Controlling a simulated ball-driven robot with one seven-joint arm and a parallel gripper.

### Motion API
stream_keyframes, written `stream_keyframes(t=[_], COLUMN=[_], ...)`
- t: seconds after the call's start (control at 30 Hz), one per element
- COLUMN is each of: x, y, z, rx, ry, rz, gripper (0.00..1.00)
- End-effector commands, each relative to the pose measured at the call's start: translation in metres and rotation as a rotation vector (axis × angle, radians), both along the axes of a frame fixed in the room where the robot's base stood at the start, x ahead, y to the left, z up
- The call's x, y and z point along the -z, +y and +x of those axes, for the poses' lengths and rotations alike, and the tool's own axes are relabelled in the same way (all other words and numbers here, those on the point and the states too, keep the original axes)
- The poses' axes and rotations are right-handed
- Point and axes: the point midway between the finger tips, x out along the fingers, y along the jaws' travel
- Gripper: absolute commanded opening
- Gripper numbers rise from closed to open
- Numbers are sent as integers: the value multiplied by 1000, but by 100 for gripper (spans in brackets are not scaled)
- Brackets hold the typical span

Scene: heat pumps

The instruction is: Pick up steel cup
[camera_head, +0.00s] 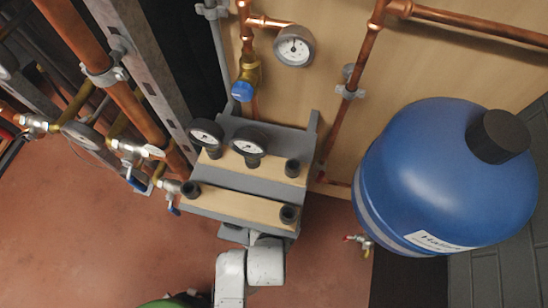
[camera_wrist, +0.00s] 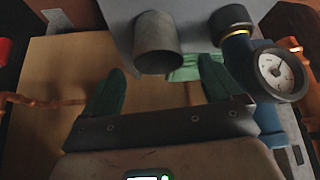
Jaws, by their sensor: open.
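In the wrist view a grey steel cup (camera_wrist: 158,45) shows at the top middle, its round end toward the camera, in front of a grey panel. My gripper (camera_wrist: 162,70) is open, with one green finger to the left of the cup and one to the right. The fingers stand apart from the cup's sides and nothing is held. In the head view my gripper is hidden beneath the grey rack, and I cannot tell which small cylinder there is the cup.
In the head view a grey rack with wooden shelves (camera_head: 238,208) carries two gauges (camera_head: 250,146) and several dark cylinders (camera_head: 289,215). A large blue tank (camera_head: 430,175) stands right. Copper pipes (camera_head: 345,100) run along the wall. The wrist view shows a gauge (camera_wrist: 281,72) close right.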

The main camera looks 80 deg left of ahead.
Motion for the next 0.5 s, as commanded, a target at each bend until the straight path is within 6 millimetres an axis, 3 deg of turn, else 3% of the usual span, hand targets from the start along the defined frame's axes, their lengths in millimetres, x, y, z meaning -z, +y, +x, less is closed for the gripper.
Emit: stream_keyframes(t=[0.5], x=[49], y=[27], z=[9], rx=[-1], ry=[0], rz=[0], gripper=[92])
